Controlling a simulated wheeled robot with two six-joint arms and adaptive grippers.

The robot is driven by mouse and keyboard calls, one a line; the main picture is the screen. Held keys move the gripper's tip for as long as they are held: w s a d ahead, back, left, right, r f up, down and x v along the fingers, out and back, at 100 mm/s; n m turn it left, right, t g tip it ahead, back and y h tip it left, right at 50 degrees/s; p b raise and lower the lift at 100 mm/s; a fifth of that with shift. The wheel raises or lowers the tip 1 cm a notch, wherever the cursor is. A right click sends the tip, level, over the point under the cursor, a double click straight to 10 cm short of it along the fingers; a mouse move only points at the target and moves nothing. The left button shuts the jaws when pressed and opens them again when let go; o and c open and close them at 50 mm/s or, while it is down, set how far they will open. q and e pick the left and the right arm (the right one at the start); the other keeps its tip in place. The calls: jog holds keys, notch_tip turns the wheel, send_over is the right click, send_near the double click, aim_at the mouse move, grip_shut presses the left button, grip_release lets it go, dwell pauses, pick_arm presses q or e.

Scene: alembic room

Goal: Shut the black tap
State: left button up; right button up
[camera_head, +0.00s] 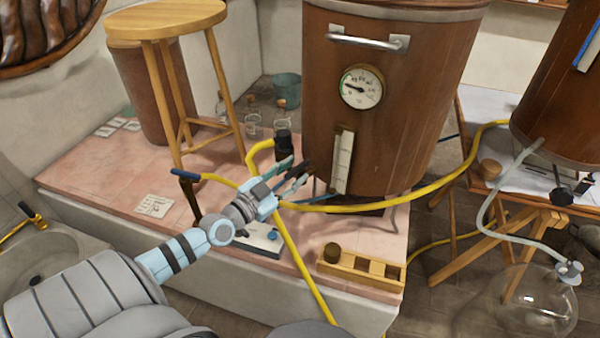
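My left gripper (298,170) reaches from the lower left to the front of the large brown vessel (395,110). Its light-blue and dark fingers look spread. A slim dark piece (308,164) shows by the fingertips at the vessel's lower left; it may be the black tap's handle, and I cannot tell whether the fingers touch it. Another black tap-like fitting (562,196) sits under the brown vessel at the right (550,110), far from the gripper. Its setting is unclear. My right gripper is not in view.
Yellow hoses (420,198) cross the pink tiled platform (100,180). A blue-handled tap (186,174) stands left of my gripper. A black-topped item (283,143) is behind the gripper.

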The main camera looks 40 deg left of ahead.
aim_at(301, 165)
pick_arm(q)
jog(key=w, duration=0.3)
jog(key=shift+w+d, duration=0.1)
jog(key=shift+d, duration=0.05)
jog(key=shift+d, duration=0.1)
grip_shut()
jog(key=shift+r, duration=0.15)
dwell(0.5)
